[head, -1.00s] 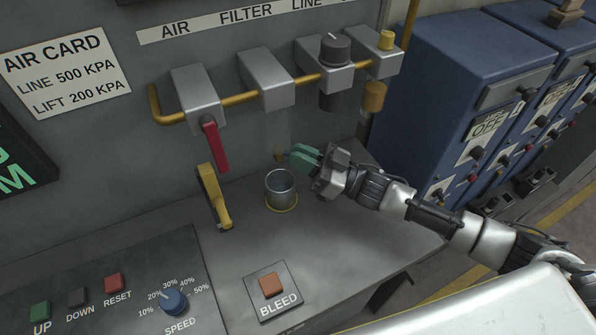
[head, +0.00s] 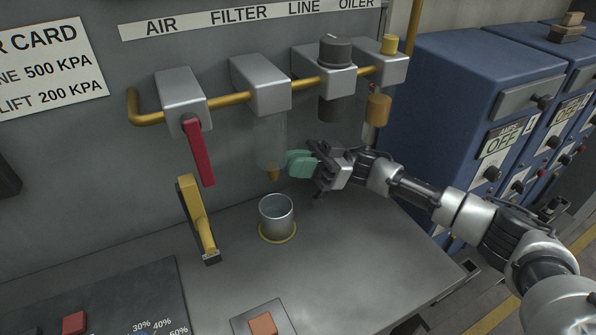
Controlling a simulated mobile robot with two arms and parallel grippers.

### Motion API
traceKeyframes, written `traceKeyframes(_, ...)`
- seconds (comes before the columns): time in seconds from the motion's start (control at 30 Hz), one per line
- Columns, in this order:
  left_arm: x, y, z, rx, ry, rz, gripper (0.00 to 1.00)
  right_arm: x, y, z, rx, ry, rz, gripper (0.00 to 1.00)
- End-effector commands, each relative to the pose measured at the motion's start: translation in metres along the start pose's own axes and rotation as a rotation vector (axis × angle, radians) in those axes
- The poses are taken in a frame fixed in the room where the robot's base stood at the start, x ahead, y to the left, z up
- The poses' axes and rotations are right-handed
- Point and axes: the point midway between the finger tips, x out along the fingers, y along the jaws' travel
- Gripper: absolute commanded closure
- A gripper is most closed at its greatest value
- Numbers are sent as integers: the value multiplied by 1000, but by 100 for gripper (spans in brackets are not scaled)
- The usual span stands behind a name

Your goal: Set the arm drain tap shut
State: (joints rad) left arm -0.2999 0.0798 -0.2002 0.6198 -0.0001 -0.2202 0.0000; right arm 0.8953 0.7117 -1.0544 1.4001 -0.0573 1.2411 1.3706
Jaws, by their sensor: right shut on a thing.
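The drain tap (head: 273,175) is a small brass-coloured piece at the bottom of the clear filter bowl (head: 270,140), which hangs under the second grey block. A metal cup (head: 277,212) stands below the tap on a yellow ring. My left gripper is not in view.
A red lever (head: 199,152) hangs from the left block, with a yellow lever (head: 197,218) below it. Blue cabinets (head: 440,110) stand at right. The bench front right of the cup is clear.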

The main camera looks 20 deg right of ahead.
Motion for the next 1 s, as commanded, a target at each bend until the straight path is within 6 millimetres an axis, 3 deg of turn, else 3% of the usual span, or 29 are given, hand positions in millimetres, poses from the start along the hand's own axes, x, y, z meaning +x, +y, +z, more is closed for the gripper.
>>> traceKeyframes(0.5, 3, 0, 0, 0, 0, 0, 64, 1, 1, -1, 8, 3, -20, 100)
traceKeyframes(0.53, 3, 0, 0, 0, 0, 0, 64, 1, 1, -1, 8, 3, -20, 88)
traceKeyframes(0.7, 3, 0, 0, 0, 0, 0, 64, 1, 1, -1, 8, 2, -19, 64)
traceKeyframes(1.0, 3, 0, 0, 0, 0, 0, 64, 0, 1, 0, 7, 2, -18, 64)
